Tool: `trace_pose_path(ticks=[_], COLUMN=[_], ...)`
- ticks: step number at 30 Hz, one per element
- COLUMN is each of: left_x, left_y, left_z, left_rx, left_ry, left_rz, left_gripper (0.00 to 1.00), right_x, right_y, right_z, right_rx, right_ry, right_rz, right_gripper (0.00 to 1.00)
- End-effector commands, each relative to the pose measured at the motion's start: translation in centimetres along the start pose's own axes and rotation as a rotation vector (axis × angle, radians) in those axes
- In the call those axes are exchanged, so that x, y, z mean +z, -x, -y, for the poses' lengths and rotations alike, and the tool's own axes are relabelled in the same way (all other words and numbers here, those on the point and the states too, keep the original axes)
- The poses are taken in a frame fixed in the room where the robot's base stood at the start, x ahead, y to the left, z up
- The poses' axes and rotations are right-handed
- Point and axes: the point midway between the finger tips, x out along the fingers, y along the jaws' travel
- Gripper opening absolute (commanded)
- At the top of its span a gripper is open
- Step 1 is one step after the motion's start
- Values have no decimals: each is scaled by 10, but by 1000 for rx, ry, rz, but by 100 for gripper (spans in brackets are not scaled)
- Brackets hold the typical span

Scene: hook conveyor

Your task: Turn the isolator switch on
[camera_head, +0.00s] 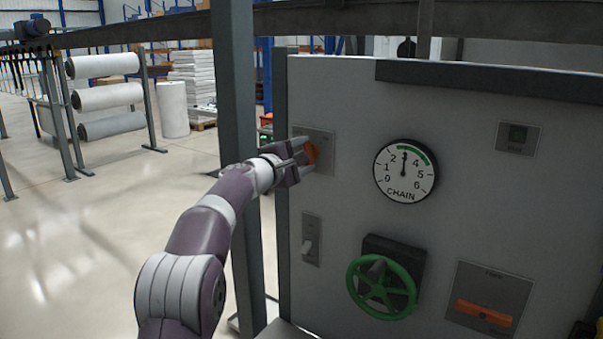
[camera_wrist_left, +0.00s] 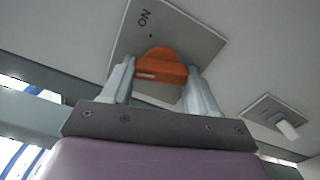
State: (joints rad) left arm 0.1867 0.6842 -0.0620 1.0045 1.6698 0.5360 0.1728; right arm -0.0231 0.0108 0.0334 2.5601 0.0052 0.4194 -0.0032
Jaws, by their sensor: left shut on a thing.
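The isolator switch is an orange rotary knob (camera_head: 311,153) on a grey square plate (camera_head: 325,136) at the upper left of the panel. My left gripper (camera_head: 306,156) is at the knob, with its fingers on either side of it. In the left wrist view the orange knob (camera_wrist_left: 160,67) sits between the two fingertips (camera_wrist_left: 160,75), and the gripper is shut on it. The word "ON" and a dot show on the plate (camera_wrist_left: 190,32) beyond the knob. Part of the plate is hidden by the fingers. My right gripper is not in view.
A grey post (camera_head: 236,100) stands left of the panel, close to my left arm.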

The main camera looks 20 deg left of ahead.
Motion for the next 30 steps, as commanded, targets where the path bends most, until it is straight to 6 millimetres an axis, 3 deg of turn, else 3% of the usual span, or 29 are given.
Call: trace_pose_path(ticks=[1,12,30], left_x=[0,0,-1], left_y=[0,-1,-2], left_z=[7,7,8], left_rx=[0,-4,-11], left_ry=[-42,-393,-903], left_rz=[4,6,10], left_gripper=[29,29,29], right_x=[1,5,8], right_y=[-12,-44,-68], right_z=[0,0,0], right_rx=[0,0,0], right_ry=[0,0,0], right_rz=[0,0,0], right_gripper=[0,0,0])
